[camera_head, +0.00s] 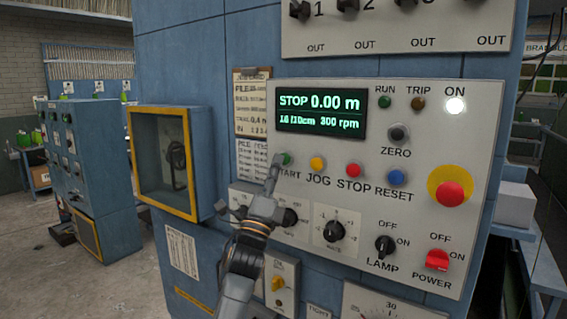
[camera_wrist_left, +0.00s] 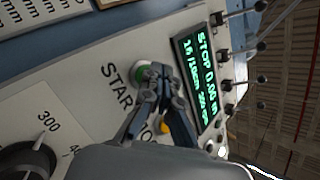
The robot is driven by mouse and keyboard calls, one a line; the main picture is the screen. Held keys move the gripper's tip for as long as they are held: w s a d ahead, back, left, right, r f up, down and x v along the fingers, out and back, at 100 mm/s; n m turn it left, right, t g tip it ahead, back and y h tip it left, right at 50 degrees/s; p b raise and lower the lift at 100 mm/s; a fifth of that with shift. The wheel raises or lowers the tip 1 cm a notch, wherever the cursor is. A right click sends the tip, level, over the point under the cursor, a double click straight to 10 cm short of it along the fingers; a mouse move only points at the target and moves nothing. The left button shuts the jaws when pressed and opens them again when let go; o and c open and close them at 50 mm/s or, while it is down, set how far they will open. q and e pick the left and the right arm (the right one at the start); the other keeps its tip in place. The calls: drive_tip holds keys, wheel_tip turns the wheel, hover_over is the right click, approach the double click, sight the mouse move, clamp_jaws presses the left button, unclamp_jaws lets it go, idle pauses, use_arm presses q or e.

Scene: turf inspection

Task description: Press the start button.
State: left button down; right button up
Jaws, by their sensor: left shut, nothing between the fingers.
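The green start button (camera_head: 286,159) sits at the left of the button row on the grey control panel (camera_head: 480,130), above its START label. My left gripper (camera_head: 272,176) is shut and empty, with its tips just below and left of the button. In the left wrist view the green button (camera_wrist_left: 139,72) shows right beside the tips of my left gripper (camera_wrist_left: 155,72), which partly cover it. I cannot tell whether the tips touch it. The display (camera_head: 320,110) reads STOP 0.00 m and 300 rpm. My right gripper is not in view.
A yellow jog button (camera_head: 318,163), a red stop button (camera_head: 353,170) and a blue reset button (camera_head: 397,177) follow to the right. A red emergency knob (camera_head: 450,194) sits on a yellow disc. A yellow-framed box (camera_head: 190,165) juts out at the left.

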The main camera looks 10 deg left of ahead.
use_arm(q)
drive_tip(key=shift+w+d+b, duration=0.15)
drive_tip(key=shift+w+b, duration=0.35)
drive_tip(key=shift+b, duration=0.1)
idle(0.7)
drive_tip(key=shift+s, duration=0.15)
idle(0.3)
drive_tip(key=shift+s+a+p, duration=0.25)
drive_tip(key=shift+s+p, duration=0.15)
drive_tip(key=shift+s, duration=0.35)
drive_tip(key=s, duration=0.1)
drive_tip(key=s+a+p, duration=0.1)
drive_tip(key=s, duration=0.2)
drive_tip(key=shift+s+a+p, duration=0.35)
drive_tip(key=shift+p, duration=0.05)
